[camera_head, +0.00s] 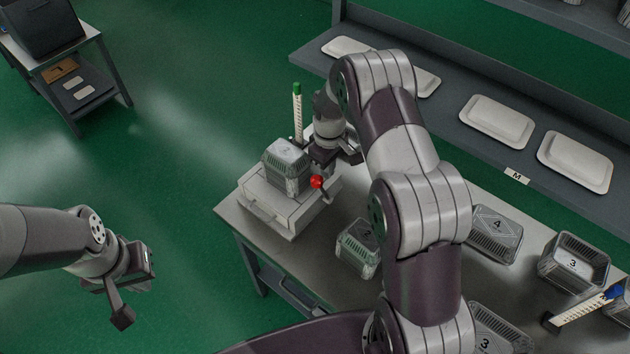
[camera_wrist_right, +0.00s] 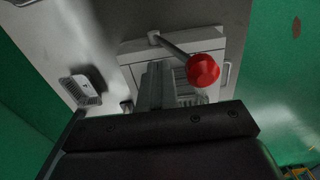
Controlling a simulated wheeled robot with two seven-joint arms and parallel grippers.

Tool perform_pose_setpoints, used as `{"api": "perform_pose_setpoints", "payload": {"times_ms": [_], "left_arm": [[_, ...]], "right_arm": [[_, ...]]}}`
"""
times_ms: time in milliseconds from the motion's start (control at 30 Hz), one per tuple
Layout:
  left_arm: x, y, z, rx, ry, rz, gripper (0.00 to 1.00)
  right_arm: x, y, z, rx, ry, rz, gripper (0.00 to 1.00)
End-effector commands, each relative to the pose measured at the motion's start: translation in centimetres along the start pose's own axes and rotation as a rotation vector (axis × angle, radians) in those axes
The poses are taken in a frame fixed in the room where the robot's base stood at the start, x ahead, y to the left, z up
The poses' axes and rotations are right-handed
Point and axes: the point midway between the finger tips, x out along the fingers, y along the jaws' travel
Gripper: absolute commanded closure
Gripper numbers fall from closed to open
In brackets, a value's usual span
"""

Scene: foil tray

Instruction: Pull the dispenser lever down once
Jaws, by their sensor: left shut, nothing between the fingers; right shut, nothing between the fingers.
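The dispenser (camera_head: 281,212) is a low pale grey box on the metal table, with a foil tray (camera_head: 287,165) standing on top. Its lever ends in a red ball knob (camera_head: 317,182) at the box's right side. In the right wrist view the lever is a thin rod running from a pivot to the red knob (camera_wrist_right: 203,69). My right gripper (camera_head: 323,160) is shut and empty, close behind and above the knob. In the wrist view its fingers (camera_wrist_right: 154,86) lie left of the knob; I cannot tell whether they touch the lever. My left gripper (camera_head: 122,317) is shut and empty, off the table.
A green-capped ruled post (camera_head: 298,112) stands behind the dispenser. Foil trays, including one marked 4 (camera_head: 495,234), stand on the table to the right. A shelf (camera_head: 452,120) with white lids runs along the back. My right arm hides part of the table.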

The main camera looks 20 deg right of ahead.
Motion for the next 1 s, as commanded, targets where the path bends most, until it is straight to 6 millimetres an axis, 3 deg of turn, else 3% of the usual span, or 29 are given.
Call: {"api": "perform_pose_setpoints", "payload": {"times_ms": [267, 1000], "left_arm": [[-0.2, 0.0, 0.0, 0.000, 0.000, 0.000, 1.00], [-0.3, 0.0, 0.0, 0.000, 0.000, 0.000, 1.00]], "right_arm": [[-0.1, -0.3, 0.0, -0.001, 0.000, 0.000, 1.00], [0.6, -3.7, 0.0, -0.001, -0.001, -0.001, 1.00]]}}
